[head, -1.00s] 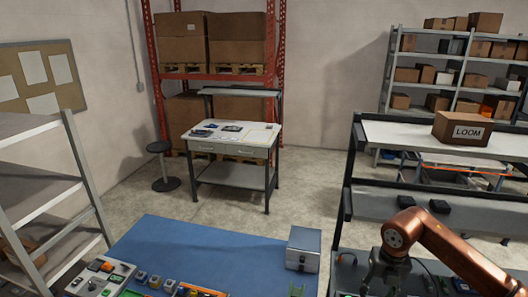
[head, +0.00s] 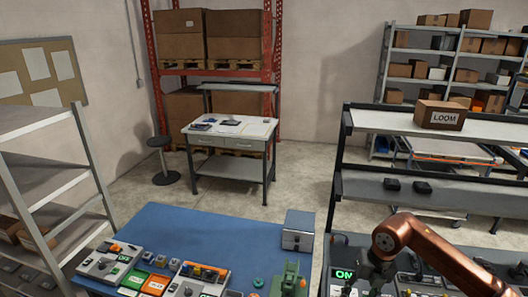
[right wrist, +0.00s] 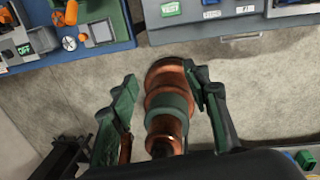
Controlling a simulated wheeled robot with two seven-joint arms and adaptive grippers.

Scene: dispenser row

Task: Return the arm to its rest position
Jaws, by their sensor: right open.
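My right arm is copper coloured and comes in from the lower right of the head view. My right gripper (head: 376,274) points down there, over the near left part of the right-hand bench. In the right wrist view my right gripper (right wrist: 165,105) has its two dark green fingers spread wide with nothing held between them. A copper and green link of my own shows behind and between the fingers, over grey floor. My left gripper does not show in either view.
A blue-topped table (head: 190,225) bears several small devices and a grey metal box (head: 298,231). The right-hand bench holds devices with green displays (head: 344,274) below a shelf with a LOOM box (head: 440,115). Grey shelving (head: 90,165) stands at left.

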